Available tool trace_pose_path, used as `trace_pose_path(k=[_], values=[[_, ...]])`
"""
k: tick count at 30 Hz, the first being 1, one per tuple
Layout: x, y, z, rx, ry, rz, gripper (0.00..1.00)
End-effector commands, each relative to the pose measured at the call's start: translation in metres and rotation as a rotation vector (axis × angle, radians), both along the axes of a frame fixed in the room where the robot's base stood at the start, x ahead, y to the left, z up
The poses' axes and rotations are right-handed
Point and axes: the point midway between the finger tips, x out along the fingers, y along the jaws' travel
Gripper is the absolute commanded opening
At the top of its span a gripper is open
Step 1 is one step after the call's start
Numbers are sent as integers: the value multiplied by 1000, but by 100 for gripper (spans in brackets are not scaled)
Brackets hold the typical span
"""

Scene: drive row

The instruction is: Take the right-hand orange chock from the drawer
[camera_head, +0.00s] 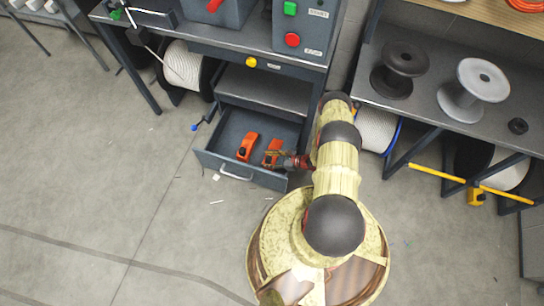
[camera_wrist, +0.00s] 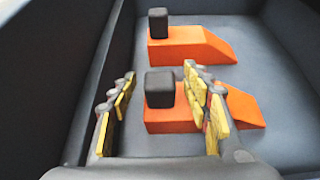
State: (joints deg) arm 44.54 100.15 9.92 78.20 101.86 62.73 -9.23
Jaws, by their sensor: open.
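The right-hand orange chock (camera_head: 270,152) lies in the open drawer (camera_head: 212,162), partly hidden by my gripper (camera_head: 286,160). In the wrist view the same wedge-shaped chock (camera_wrist: 168,121) is the nearer one, with a black block (camera_wrist: 160,91) on its tall end. My gripper (camera_wrist: 160,82) is open, with one yellow-padded finger on each side of that black block. The right finger covers part of the orange wedge. I see no clear contact. The left-hand orange chock (camera_head: 247,146) lies beside it; in the wrist view (camera_wrist: 188,47) it is farther off.
The drawer's grey walls (camera_wrist: 100,55) stand close around the chocks. A cabinet shelf (camera_head: 262,92) is above the drawer's back. A bench (camera_head: 430,105) with a black spool (camera_head: 398,68) and a grey spool (camera_head: 476,88) stands at the right. The floor (camera_head: 110,180) at left is mostly clear.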

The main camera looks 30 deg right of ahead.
Motion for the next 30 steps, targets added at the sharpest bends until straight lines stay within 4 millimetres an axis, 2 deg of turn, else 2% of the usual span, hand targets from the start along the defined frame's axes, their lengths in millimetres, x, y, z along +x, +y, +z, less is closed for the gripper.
trace_pose_path(k=[2,27,30], values=[[0,0,0,0,0,0,48],[0,0,0,0,0,0,1],[0,0,0,0,0,0,0]])
